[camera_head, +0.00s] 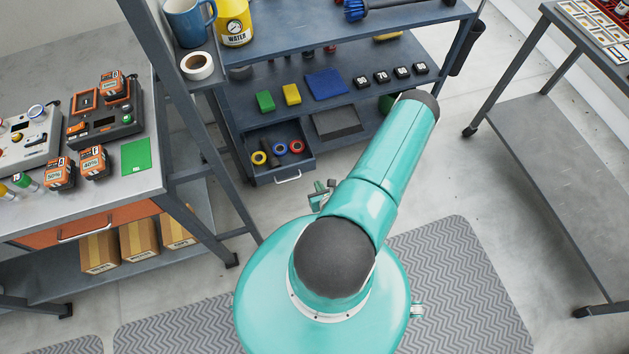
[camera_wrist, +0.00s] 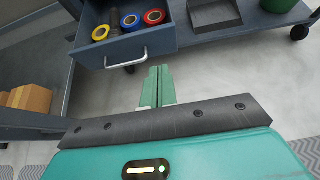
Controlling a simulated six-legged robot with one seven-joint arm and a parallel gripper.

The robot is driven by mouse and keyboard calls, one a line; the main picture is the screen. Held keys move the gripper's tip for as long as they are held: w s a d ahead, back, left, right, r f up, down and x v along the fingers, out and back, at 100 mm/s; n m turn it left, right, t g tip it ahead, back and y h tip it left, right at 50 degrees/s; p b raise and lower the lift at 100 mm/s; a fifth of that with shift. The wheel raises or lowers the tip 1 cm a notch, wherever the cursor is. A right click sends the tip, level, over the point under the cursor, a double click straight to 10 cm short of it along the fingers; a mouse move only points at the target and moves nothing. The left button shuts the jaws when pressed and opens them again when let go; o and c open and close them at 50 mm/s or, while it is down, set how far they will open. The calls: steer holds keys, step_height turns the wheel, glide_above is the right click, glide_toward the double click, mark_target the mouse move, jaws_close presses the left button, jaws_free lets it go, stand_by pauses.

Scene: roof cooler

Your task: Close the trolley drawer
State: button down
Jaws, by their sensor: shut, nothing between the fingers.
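The trolley drawer (camera_head: 281,163) stands open, pulled out from under the dark blue-grey trolley's (camera_head: 290,107) lower shelf. It holds yellow, blue and red tape rolls, and a pale bar handle (camera_head: 288,178) is on its front. In the wrist view the drawer front (camera_wrist: 130,50) and handle (camera_wrist: 126,62) are at the top. My gripper (camera_wrist: 157,72) is shut and empty. Its fingers point toward the drawer front and appear just below the handle in that view; I cannot tell whether they touch. In the head view my arm hides most of my gripper.
A workbench (camera_head: 150,183) with chargers and batteries stands on the left, with an orange drawer (camera_head: 80,225) and cardboard boxes (camera_head: 138,240) below. A second metal table (camera_head: 560,150) stands on the right. A grey tray (camera_head: 336,123) lies beside the open drawer. Floor is clear around the mats (camera_head: 470,290).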

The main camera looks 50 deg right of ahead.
glide_toward(307, 163)
step_height(307, 163, down, 3)
steer(key=w+d, duration=0.1)
steer(key=w, duration=0.1)
steer(key=w+d, duration=0.1)
steer(key=shift+w+d, duration=0.35)
steer(key=shift+w, duration=0.05)
steer(key=shift+w+d, duration=0.25)
steer(key=shift+w, duration=0.1)
steer(key=shift+w, duration=0.1)
